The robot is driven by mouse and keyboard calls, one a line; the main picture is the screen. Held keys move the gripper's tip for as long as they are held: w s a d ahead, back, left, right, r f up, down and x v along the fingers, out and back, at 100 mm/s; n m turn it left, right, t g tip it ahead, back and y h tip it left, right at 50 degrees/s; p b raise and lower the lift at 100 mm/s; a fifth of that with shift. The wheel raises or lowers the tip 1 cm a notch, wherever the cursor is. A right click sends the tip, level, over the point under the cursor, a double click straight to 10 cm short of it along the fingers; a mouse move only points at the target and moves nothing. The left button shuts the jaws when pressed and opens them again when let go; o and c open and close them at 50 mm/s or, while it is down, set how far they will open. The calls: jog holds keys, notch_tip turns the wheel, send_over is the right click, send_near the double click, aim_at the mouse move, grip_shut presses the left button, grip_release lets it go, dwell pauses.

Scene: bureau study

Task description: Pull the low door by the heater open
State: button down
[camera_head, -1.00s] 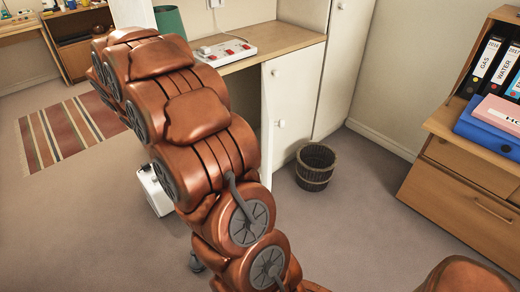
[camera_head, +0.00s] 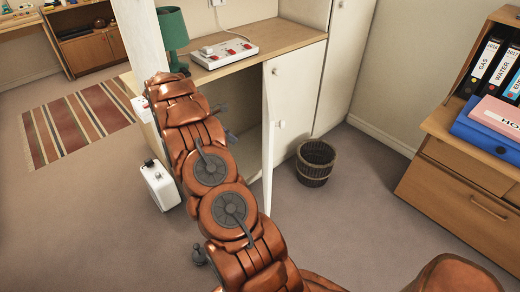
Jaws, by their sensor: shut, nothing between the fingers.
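The low white door (camera_head: 268,150) stands open below the desk top, seen nearly edge-on. It juts toward me from the right side of the dark opening (camera_head: 243,120). A small round knob (camera_head: 281,124) shows to the right of its edge. The white heater (camera_head: 160,186) stands on the floor left of the opening, partly beside my arm. My gripper (camera_head: 222,108) seems to be the small grey-blue part behind my arm, in front of the opening. It is shut and empty, to the left of the door and apart from it. My arm hides much of it.
A wicker basket (camera_head: 315,163) stands right of the door. A wooden drawer unit (camera_head: 462,190) is at the right. The carpet between is clear.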

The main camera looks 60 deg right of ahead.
aim_at(270, 153)
jog(key=r+p+x, duration=0.1)
jog(key=x, duration=0.5)
jog(key=s+d+r+p+x, duration=0.1)
jog(key=x, duration=0.6)
jog(key=shift+s+d+p, duration=0.25)
jog(key=shift+s+p, duration=0.05)
jog(key=shift+p, duration=0.1)
jog(key=shift+s, duration=0.1)
